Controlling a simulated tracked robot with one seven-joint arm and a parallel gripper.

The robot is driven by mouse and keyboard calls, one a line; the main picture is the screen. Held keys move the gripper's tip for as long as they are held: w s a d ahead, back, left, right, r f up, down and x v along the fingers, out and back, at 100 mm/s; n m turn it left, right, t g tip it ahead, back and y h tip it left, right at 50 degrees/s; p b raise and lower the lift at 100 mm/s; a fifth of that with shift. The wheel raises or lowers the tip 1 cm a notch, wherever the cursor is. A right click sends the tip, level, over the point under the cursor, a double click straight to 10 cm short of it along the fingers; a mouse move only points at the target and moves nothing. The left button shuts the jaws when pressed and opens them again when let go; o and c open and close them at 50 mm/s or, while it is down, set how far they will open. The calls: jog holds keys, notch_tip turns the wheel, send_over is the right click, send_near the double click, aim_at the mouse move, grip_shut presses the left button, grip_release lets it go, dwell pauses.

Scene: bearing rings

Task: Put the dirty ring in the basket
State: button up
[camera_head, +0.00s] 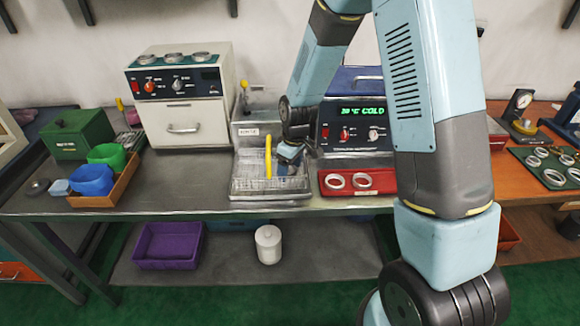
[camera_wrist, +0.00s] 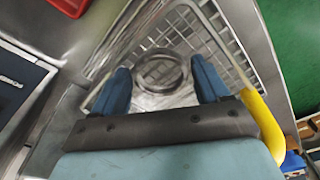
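The wire basket (camera_head: 245,182) with its upright yellow handle (camera_head: 268,156) stands on the metal bench. In the wrist view the basket (camera_wrist: 235,45) fills the middle, with the yellow handle (camera_wrist: 262,122) at right. A dull metal ring (camera_wrist: 139,72) lies flat inside the basket, just beyond my fingertips. My gripper (camera_wrist: 160,75) is open, one blue finger on each side of the ring, with gaps between them and it. In the head view my gripper (camera_head: 289,155) points down over the basket; the ring there cannot be made out.
A red tray (camera_head: 357,191) with two rings is right of the basket. Several rings lie on the white oven (camera_head: 184,100) and on a green mat (camera_head: 546,166) at right. Blue (camera_head: 91,180) and green bins stand at left. The bench between bins and basket is clear.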

aim_at(294, 172)
notch_tip(294, 172, up, 12)
jog(key=d+r, duration=0.1)
jog(key=s+d+r+m+t, duration=0.1)
jog(key=s+d+r+m, duration=0.2)
jog(key=s+d+r, duration=0.3)
jog(key=s+d+r+m+t, duration=0.2)
jog(key=s+d+r, duration=0.2)
jog(key=r, duration=0.4)
jog(key=s+d+r+m+t, duration=0.1)
jog(key=s+d+r+m, duration=0.1)
jog(key=s, duration=0.5)
jog(key=s+d+r+m+h, duration=0.1)
jog(key=s+d+r+m, duration=0.2)
jog(key=s, duration=0.5)
jog(key=shift+d+r+m+t, duration=0.35)
jog(key=shift+d+r, duration=0.25)
jog(key=shift+d, duration=0.4)
jog(key=shift+c, duration=0.3)
